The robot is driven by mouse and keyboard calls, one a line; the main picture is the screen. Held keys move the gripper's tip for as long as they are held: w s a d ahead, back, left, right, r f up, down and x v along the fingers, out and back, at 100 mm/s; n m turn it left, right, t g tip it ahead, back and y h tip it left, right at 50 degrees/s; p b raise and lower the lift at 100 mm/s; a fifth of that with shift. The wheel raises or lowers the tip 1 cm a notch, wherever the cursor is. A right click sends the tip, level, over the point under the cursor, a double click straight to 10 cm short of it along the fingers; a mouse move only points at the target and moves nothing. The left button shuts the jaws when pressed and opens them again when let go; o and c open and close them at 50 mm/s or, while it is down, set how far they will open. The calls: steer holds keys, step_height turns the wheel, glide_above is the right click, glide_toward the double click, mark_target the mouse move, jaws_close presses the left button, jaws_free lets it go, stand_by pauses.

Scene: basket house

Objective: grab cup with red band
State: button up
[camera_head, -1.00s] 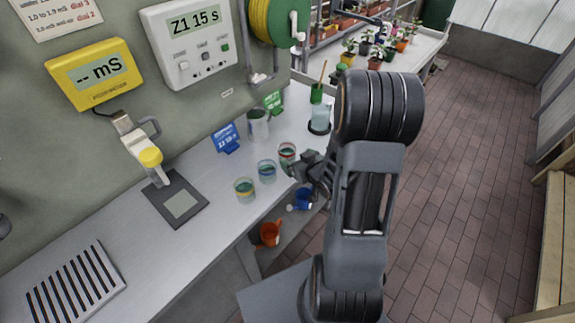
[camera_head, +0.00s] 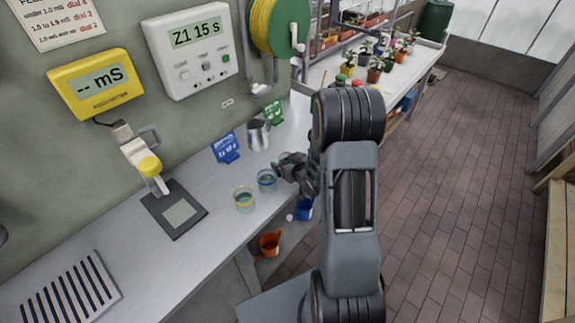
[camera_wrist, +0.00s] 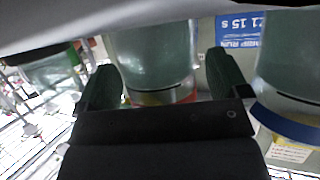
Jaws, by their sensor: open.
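In the wrist view a clear cup with a red band (camera_wrist: 165,97) stands between the two dark fingers of my gripper (camera_wrist: 162,66). The fingers are apart, one on each side of it, and I cannot tell whether either touches it. In the head view my gripper (camera_head: 284,166) hides this cup. A cup with a blue band (camera_head: 267,181) stands just beside the gripper; it also shows at the right of the wrist view (camera_wrist: 285,122). A cup with a yellow band (camera_head: 244,200) stands farther toward the front left.
A metal pitcher (camera_head: 258,135) and blue (camera_head: 226,149) and green (camera_head: 272,114) cards stand behind the cups. A scale (camera_head: 174,208) lies to the left on the bench (camera_head: 150,262). Orange (camera_head: 269,244) and blue (camera_head: 304,208) containers sit below the bench edge.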

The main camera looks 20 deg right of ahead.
steer(key=shift+w, duration=0.1)
steer(key=c, duration=1)
steer(key=shift+r, duration=0.1)
steer(key=shift+c, duration=0.2)
